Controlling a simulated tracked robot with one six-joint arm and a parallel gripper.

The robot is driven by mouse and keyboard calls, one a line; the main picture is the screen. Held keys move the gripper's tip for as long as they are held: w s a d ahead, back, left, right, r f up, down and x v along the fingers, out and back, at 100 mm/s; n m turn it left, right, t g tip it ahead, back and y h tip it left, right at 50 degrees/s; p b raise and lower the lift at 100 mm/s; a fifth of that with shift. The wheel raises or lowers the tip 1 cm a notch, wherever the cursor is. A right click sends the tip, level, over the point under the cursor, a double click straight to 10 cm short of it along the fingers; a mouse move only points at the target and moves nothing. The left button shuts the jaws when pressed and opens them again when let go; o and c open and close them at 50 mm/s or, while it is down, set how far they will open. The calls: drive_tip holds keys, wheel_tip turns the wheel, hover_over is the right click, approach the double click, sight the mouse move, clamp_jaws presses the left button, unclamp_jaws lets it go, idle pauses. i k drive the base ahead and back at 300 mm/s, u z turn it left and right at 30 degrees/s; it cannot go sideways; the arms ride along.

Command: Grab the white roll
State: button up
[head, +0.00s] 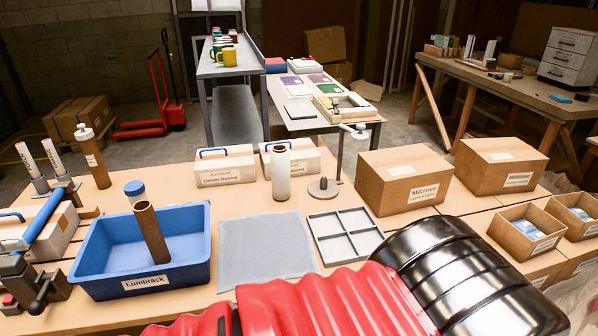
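The white roll (281,175) stands upright on the workbench, just behind the grey cloth. A brown core shows at its top end. Its side facing me is unobstructed. My gripper is not in view. Red ribbed and glossy black parts that appear to be my own arm fill the lower right foreground, well in front of the roll.
A round-based stand (323,190) is close right of the roll. Two labelled cases (225,167) stand behind. A blue bin (95,250) holding a brown tube (152,235) is left, and a grey divided tray (345,236) right. The grey cloth (265,250) lies flat and bare.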

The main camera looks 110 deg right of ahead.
sight(279, 154)
drive_tip(key=k, duration=1)
drive_tip(key=z, duration=1.15)
